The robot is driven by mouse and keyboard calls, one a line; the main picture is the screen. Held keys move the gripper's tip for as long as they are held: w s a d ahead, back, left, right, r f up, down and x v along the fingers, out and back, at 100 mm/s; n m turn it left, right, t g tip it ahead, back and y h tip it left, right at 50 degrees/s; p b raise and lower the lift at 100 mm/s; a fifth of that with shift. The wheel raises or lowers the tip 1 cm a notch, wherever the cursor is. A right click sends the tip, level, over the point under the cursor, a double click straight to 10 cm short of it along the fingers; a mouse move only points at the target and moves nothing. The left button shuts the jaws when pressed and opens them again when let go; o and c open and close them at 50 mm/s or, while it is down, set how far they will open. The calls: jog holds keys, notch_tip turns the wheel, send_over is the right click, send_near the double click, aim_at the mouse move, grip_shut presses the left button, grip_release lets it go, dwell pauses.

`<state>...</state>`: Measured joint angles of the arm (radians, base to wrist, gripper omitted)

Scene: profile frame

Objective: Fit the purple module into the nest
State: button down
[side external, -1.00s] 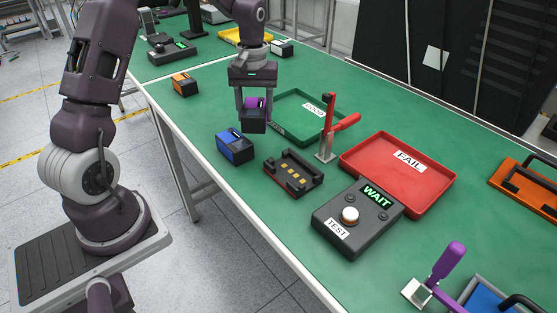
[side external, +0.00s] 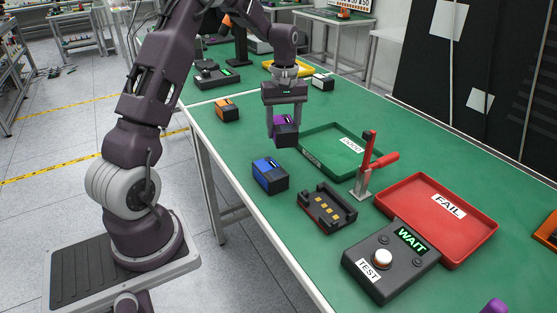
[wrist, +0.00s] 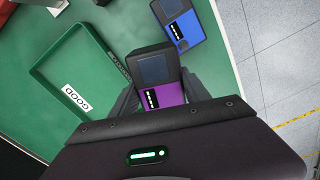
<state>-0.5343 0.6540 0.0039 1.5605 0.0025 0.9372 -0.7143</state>
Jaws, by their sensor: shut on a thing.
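My gripper (side external: 286,130) is shut on the purple module (wrist: 168,94), a dark block with a purple end. The module hangs upright between the fingers at the near left of the green tray, apparently above the table; the exact gap is unclear. In the side view the purple module (side external: 286,136) is partly hidden by the fingers. The nest (side external: 341,214), a dark open cradle with gold contacts, sits on the table, nearer the camera and to the right of my gripper. It is empty. The nest is not in the wrist view.
A blue module (side external: 270,174) stands between my gripper and the nest's left side; it also shows in the wrist view (wrist: 180,24). A red-handled clamp (side external: 368,170) stands behind the nest. The GOOD tray (side external: 322,165), FAIL tray (side external: 402,194), TEST box (side external: 375,290) and orange module (side external: 227,109) are around.

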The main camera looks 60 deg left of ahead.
aim_at(277, 117)
jog(key=a+n, duration=0.1)
jog(key=a, duration=0.1)
jog(key=a+r+n, duration=0.1)
jog(key=a, duration=0.1)
jog(key=shift+n, duration=0.3)
notch_tip(277, 117, down, 10)
jog(key=shift+d+r, duration=0.1)
jog(key=c, duration=0.5)
grip_release()
jog(key=shift+f, duration=0.2)
